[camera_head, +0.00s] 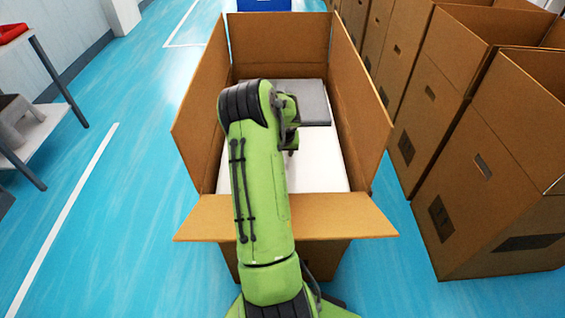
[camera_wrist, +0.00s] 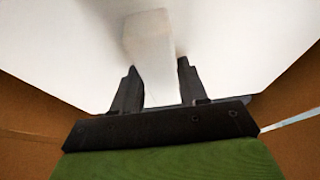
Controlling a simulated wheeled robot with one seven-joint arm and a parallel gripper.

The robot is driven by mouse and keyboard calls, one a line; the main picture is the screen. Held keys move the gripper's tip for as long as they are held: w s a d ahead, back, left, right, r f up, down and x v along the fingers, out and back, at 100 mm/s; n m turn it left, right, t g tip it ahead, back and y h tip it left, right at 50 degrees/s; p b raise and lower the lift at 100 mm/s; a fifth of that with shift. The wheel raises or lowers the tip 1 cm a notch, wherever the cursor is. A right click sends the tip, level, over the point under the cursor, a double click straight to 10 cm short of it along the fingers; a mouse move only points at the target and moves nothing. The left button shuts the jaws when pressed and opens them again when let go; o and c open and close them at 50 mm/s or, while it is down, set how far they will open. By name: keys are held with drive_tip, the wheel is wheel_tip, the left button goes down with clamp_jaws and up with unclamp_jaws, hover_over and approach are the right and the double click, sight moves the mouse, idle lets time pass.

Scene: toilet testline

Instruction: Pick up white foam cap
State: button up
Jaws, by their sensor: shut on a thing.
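The white foam cap (camera_head: 322,177) lies inside an open cardboard box (camera_head: 205,125), and its flat white top spans much of the box. In the wrist view the foam cap (camera_wrist: 235,45) fills the upper part, with a narrow raised white piece in the middle. My gripper (camera_wrist: 157,75) is shut on that raised piece, with one dark finger on each side. In the head view my green arm reaches over the box's front flap and hides the middle of the foam and most of my gripper (camera_head: 292,152).
A grey flat block (camera_head: 314,104) shows in the box behind my arm. Several open cardboard boxes (camera_head: 490,160) stand in a row at the right. A table (camera_head: 40,125) with a red item (camera_head: 12,32) is at the left. The blue floor between is clear.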

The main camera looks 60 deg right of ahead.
clamp_jaws()
drive_tip(key=shift+r, duration=0.1)
wheel_tip(320, 180, up, 10)
drive_tip(key=p, duration=0.3)
drive_tip(key=shift+p, duration=0.3)
wheel_tip(320, 180, up, 28)
drive_tip(key=p, duration=2.1)
drive_tip(key=shift+p, duration=0.4)
